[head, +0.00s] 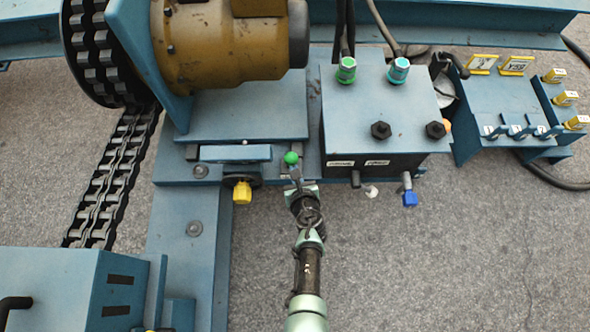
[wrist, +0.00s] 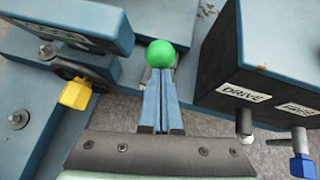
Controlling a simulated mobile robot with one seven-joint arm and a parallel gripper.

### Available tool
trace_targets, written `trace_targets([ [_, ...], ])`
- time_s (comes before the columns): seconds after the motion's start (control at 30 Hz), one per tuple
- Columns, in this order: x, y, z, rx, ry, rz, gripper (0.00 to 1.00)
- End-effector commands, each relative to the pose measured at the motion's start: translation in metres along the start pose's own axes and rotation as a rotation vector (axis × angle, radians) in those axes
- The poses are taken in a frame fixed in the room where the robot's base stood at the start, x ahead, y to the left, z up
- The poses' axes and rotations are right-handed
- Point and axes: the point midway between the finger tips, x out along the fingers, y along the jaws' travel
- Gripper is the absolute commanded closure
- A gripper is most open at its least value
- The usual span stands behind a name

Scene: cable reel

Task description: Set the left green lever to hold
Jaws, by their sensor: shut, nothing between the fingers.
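The green lever knob (head: 291,158) stands between the yellow-handled valve and the dark control box in the head view. In the wrist view the green knob (wrist: 160,54) is straight ahead, just beyond my fingertips. My gripper (head: 296,186) is shut and empty, its two blue-grey fingers (wrist: 158,90) side by side and pointing at the knob. The fingertips look very close to the knob; I cannot tell whether they touch it. The lever's stem is mostly hidden behind the fingers, and no hold marking is readable near it.
Right of the lever is a box (head: 380,110) with a DRIVE label (wrist: 245,92) and a blue-tipped lever (head: 409,197). On the left is a yellow knob (head: 242,192). A motor (head: 225,45) sits behind. Open grey floor (head: 460,260) lies at the front right.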

Motion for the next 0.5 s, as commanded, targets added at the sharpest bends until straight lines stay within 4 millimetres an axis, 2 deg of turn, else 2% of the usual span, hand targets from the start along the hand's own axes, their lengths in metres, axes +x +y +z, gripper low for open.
trace_targets([
  [0.5, 0.015, -0.006, 0.031, -0.002, -0.002, 0.000, 1.00],
])
